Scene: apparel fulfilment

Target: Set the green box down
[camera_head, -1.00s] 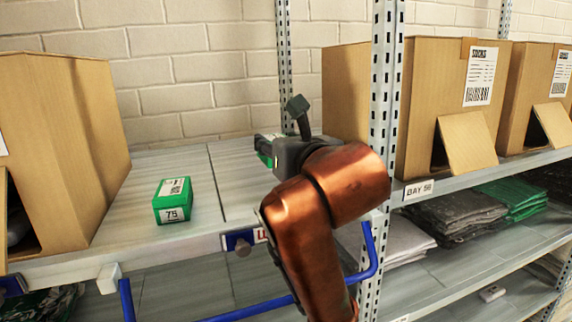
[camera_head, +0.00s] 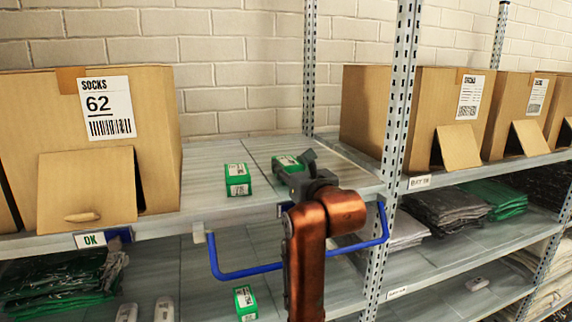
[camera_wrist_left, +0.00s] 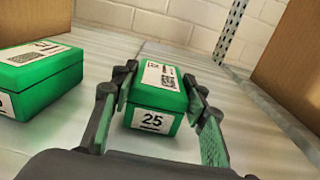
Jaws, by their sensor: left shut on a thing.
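A green box (camera_wrist_left: 158,100) with a white label reading 25 sits between the fingers of my left gripper (camera_wrist_left: 160,74) in the left wrist view. The fingers are shut on its two sides. In the head view this green box (camera_head: 287,160) is at the upper shelf (camera_head: 200,205), just beyond my left gripper (camera_head: 300,168), which partly covers it. The box looks level and at or very near the shelf surface; I cannot tell if it bears on it. My right gripper is not in view.
A second green box (camera_head: 237,180) stands close on the left. A large cardboard box (camera_head: 160,150) marked SOCKS 62 is further left, and another cardboard box (camera_head: 365,110) is on the right beside a steel post (camera_head: 400,110). A blue rail (camera_head: 250,272) runs in front below.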

